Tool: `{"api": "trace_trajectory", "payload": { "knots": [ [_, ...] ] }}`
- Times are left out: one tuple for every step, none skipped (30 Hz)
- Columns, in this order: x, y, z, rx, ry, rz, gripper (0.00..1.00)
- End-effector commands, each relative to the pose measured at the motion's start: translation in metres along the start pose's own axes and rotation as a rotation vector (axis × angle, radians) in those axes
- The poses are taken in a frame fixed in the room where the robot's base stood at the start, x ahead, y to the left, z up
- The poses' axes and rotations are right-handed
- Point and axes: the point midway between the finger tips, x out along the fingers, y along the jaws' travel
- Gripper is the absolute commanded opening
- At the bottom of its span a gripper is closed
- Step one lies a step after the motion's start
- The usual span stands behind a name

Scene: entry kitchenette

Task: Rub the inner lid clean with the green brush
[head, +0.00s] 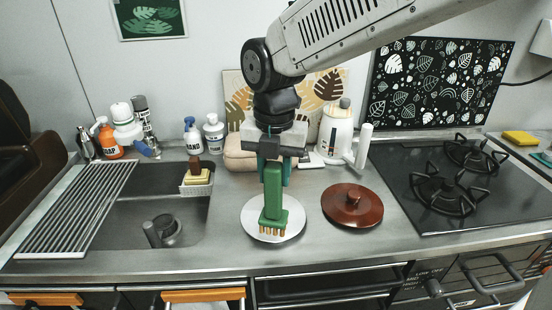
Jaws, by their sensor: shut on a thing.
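My gripper (274,168) points down over the counter and is shut on the handle of the green brush (273,192). The brush is upright, with its tan bristles pointing down. A flat white round disc (295,221), which looks like the inner lid, lies on the counter below and behind the brush. The brush head hides its middle. The bristles appear over the near part of the disc; I cannot tell whether they touch it. A brown-red round lid with a knob (352,205) lies on the counter just right of the disc.
The sink (160,215) with a drying rack (78,208) is on the left. A sponge caddy (197,180) sits at its right edge. Bottles, a beige container and a white kettle (335,130) stand along the back. A black stove (470,190) is on the right.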

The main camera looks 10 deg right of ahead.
Motion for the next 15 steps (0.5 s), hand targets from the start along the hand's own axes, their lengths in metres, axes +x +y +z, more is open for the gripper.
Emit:
{"api": "trace_trajectory", "payload": {
  "knots": [
    [-0.006,0.001,0.000,0.000,-0.002,0.002,0.00],
    [-0.009,0.001,0.000,-0.001,-0.001,0.001,0.00],
    [-0.012,0.001,0.000,-0.001,-0.001,0.001,0.00],
    [-0.015,0.001,0.000,-0.001,-0.001,0.001,0.00],
    [-0.018,0.001,0.000,-0.001,-0.002,0.002,0.00],
    [-0.022,0.001,0.000,-0.001,-0.001,0.002,0.00],
    [-0.024,0.001,0.000,-0.001,-0.001,0.001,0.00],
    [-0.026,0.001,-0.001,-0.002,-0.001,0.001,0.00],
    [-0.027,0.001,-0.001,-0.002,-0.001,0.001,0.00],
    [-0.028,0.001,-0.001,-0.002,-0.001,0.001,0.00],
    [-0.029,0.001,-0.001,-0.002,-0.001,0.001,0.00],
    [-0.029,0.001,-0.001,-0.002,0.000,0.000,0.00],
    [-0.029,0.001,-0.001,-0.001,0.000,0.000,0.00],
    [-0.029,0.001,-0.001,-0.001,0.000,0.000,0.00],
    [-0.029,0.001,-0.001,-0.001,0.000,0.000,0.00]
  ]
}}
